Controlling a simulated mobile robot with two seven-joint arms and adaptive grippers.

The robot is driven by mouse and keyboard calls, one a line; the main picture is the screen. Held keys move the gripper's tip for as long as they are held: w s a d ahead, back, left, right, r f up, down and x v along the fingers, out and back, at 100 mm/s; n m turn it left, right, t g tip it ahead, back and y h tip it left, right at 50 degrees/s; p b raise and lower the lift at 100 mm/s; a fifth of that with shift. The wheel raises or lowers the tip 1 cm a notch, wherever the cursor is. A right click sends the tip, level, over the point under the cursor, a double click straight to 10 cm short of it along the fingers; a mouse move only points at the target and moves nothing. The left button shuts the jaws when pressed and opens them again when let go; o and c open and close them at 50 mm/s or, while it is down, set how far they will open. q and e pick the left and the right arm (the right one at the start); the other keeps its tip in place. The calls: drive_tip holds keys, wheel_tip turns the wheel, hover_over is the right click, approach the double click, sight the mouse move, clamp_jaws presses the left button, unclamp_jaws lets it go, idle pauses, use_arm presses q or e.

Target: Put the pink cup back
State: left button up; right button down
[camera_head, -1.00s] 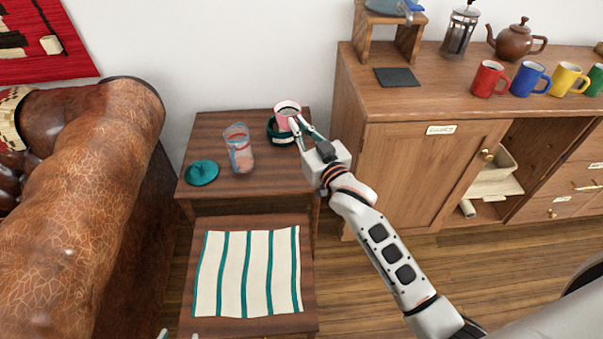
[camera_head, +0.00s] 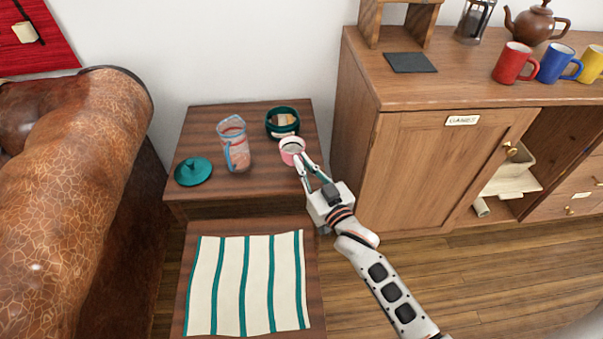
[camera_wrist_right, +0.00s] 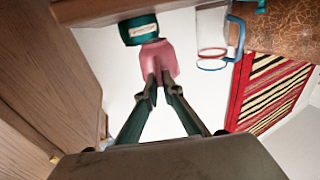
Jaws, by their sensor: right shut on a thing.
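The pink cup (camera_head: 292,152) is held by my right gripper (camera_head: 302,168) in front of a round teal container (camera_head: 283,122) on the small wooden table (camera_head: 205,124). In the right wrist view the pink cup (camera_wrist_right: 159,62) sits between the fingertips of my right gripper (camera_wrist_right: 160,82), with the teal container (camera_wrist_right: 138,29) just beyond it. The jaws are shut on the cup. I cannot tell how high the cup is above the table. My left gripper does not show.
A clear jug (camera_head: 235,144) and a teal lid (camera_head: 193,171) are left of the cup. A striped cloth (camera_head: 245,283) lies on a nearer table. On the cabinet (camera_head: 430,165) at right are red (camera_head: 514,63), blue (camera_head: 557,63) and yellow (camera_head: 592,64) mugs and a brown teapot (camera_head: 535,24).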

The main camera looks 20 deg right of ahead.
drive_tip(key=shift+f, duration=0.4)
wheel_tip(320, 180, down, 3)
drive_tip(key=shift+s+f+b, duration=0.1)
drive_tip(key=shift+b, duration=0.65)
drive_tip(key=shift+f, duration=0.1)
drive_tip(key=c, duration=2.6)
unclamp_jaws()
drive_tip(key=shift+f, duration=0.15)
drive_tip(key=o, duration=0.4)
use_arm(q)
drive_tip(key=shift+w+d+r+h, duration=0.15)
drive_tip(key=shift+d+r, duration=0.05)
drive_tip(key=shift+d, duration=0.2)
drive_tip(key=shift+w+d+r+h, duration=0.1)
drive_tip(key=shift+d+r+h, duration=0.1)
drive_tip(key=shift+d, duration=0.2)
